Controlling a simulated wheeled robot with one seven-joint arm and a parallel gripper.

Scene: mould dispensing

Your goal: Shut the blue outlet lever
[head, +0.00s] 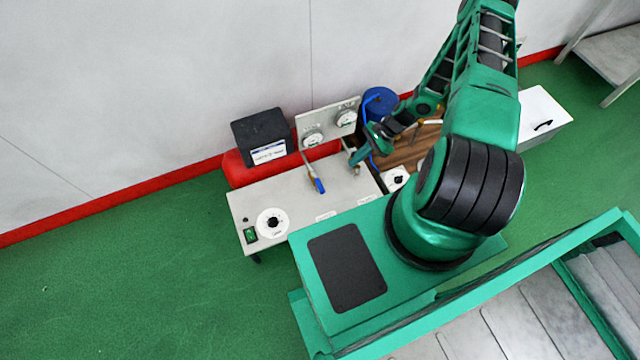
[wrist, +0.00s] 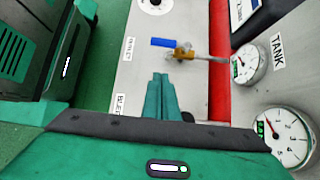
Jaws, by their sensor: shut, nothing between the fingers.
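The blue outlet lever (head: 319,186) sits on a thin pipe that comes out from the gauge panel over the grey bench. In the wrist view the blue lever (wrist: 163,42) lies beside a brass valve body (wrist: 183,54) and points roughly along the pipe, away from the red tank. My gripper (head: 357,159) is to the right of the lever in the head view. In the wrist view its green fingers (wrist: 160,78) are together and empty, a short way below the lever in the picture and apart from it.
The bench (head: 250,205) carries a white dial (head: 272,222) and a green switch (head: 250,235). Behind are a red tank (head: 236,172), a black box (head: 262,135), a panel with two gauges (head: 328,120) and a blue canister (head: 379,102).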

